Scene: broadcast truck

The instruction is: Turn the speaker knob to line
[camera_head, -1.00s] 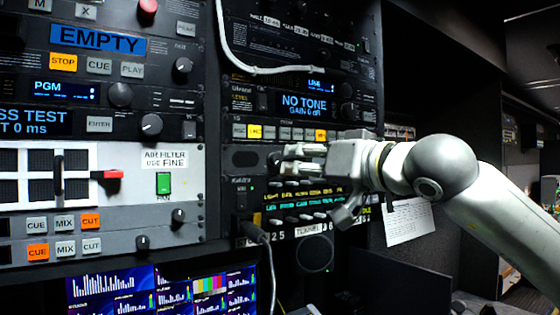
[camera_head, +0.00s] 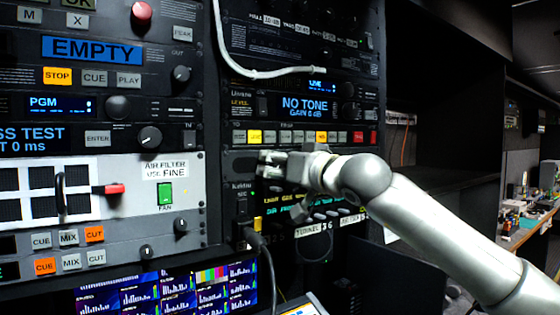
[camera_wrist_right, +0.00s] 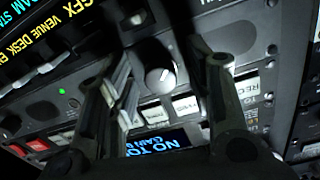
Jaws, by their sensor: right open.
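The speaker knob (camera_wrist_right: 161,77) is a dark round knob with a light face and a short mark, in the middle of the right wrist view. My right gripper (camera_wrist_right: 160,62) is open, with one finger on each side of the knob; whether a finger touches it I cannot tell. In the head view my right gripper (camera_head: 264,165) is at the speaker panel (camera_head: 238,161), below the row of lit buttons, and hides the knob. The labels around the knob are too dark to read. My left gripper is not in view.
The NO TONE display (camera_head: 305,107) and a button row (camera_head: 290,137) are just above my right gripper. A cable plug (camera_head: 252,238) sticks out below. A white cable (camera_head: 262,72) hangs above. A desk with small items (camera_head: 530,220) is at the far right.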

